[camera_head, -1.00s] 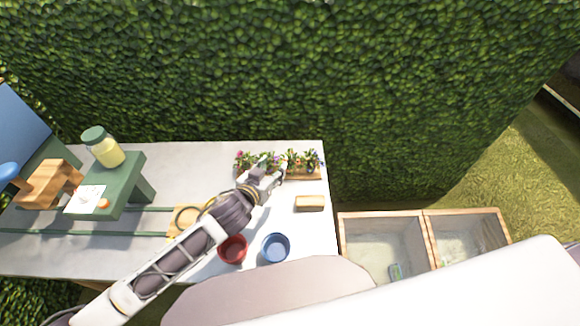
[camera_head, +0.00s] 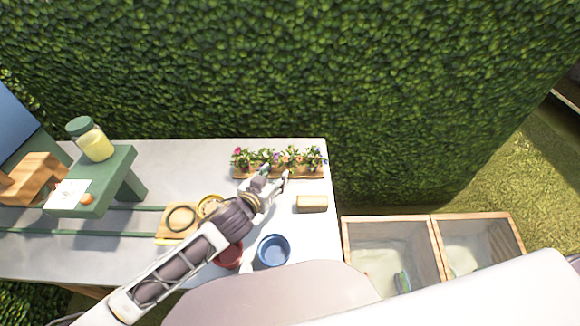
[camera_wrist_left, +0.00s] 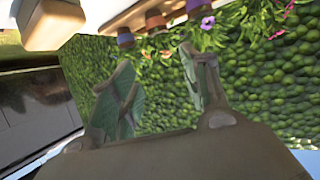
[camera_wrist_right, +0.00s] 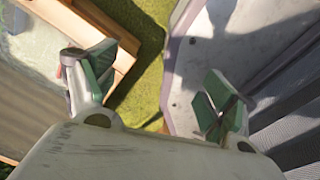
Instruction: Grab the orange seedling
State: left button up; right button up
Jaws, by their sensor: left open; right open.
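A row of potted seedlings (camera_head: 299,158) with pink, purple and other blossoms stands in a wooden tray (camera_head: 315,175) at the back right of the table in the head view. Small orange blossoms (camera_wrist_left: 165,53) hang by an orange-red pot (camera_wrist_left: 155,20) in the left wrist view, which looks upside down. Which seedling this is in the head view I cannot tell for certain. My left gripper (camera_head: 275,180) is open and empty just in front of the row, its fingers (camera_wrist_left: 157,58) towards the flowers. My right gripper (camera_wrist_right: 160,65) is open and empty, away from the plants.
A wooden block (camera_head: 312,203) lies right of my left gripper. Wooden crates (camera_head: 434,250) stand right of the table; a hedge (camera_head: 290,70) rises behind.

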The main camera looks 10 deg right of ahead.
pick_arm(q)
jog(key=shift+w, duration=0.1)
dwell(0.3)
send_near(289, 158)
jog(key=shift+f+x, duration=0.2)
jog(key=shift+x, duration=2.1)
jog(key=shift+d, duration=0.1)
jog(key=shift+p+x, duration=0.3)
jog(key=shift+x, duration=2.15)
jog(key=shift+w+r, duration=0.1)
jog(key=shift+c, duration=0.4)
jog(key=c, duration=0.6)
